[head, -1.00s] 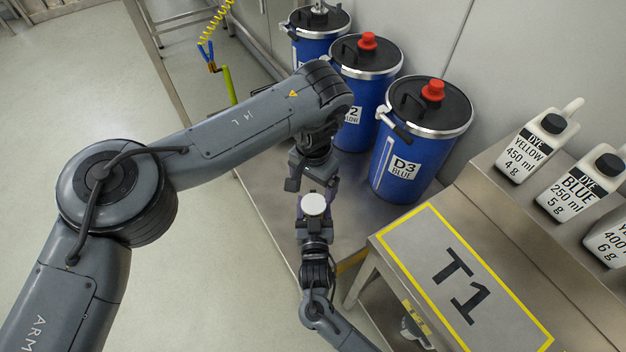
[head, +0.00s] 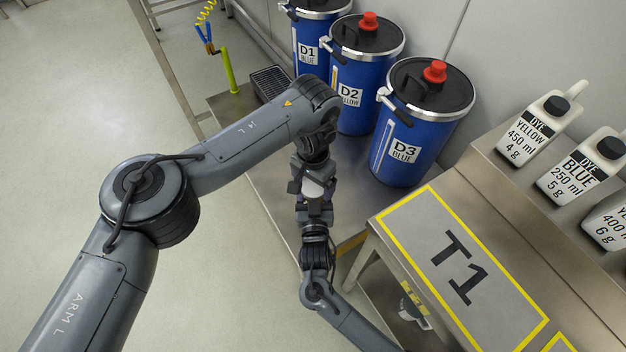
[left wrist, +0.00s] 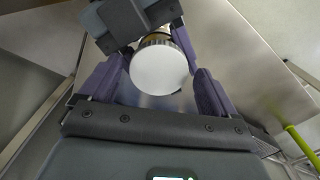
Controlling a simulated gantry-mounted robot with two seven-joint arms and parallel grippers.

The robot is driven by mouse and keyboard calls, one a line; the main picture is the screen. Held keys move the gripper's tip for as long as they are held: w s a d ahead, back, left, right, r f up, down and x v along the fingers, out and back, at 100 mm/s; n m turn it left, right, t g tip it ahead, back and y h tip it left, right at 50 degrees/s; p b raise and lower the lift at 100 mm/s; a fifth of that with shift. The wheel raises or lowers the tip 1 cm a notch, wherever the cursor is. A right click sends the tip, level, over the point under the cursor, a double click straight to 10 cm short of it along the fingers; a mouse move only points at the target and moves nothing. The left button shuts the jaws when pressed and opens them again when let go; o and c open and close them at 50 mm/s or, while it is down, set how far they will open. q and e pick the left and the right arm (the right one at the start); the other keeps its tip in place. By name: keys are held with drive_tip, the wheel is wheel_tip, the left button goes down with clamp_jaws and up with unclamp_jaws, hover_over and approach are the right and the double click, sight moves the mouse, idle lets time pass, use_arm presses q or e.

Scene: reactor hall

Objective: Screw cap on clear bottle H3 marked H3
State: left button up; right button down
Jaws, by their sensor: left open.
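A round white cap (left wrist: 160,68) with a ribbed edge shows from above in the left wrist view, between the purple fingers of my left gripper (left wrist: 157,86). The fingers are open, with a gap at the cap's right side. In the head view the cap (head: 313,188) lies between my two grippers. My left gripper (head: 312,178) comes down from above. My right gripper (head: 314,208) is just below and holds what carries the cap, apparently clear bottle H3. The bottle's body and its H3 mark are hidden.
Blue drums D1 (head: 309,52), D2 (head: 350,97) and D3 (head: 404,153) stand on a steel bench behind. The T1 tabletop (head: 410,220) and several dye bottles (head: 575,178) are at right. A green post (head: 228,70) stands at the bench's back left. Open floor lies left.

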use_arm(q)
drive_tip(key=c, duration=1.1)
drive_tip(key=m, duration=0.3)
drive_tip(key=o, duration=1.1)
drive_tip(key=shift+o, duration=0.4)
drive_tip(key=shift+s+d, duration=0.2)
drive_tip(key=shift+m, duration=0.3)
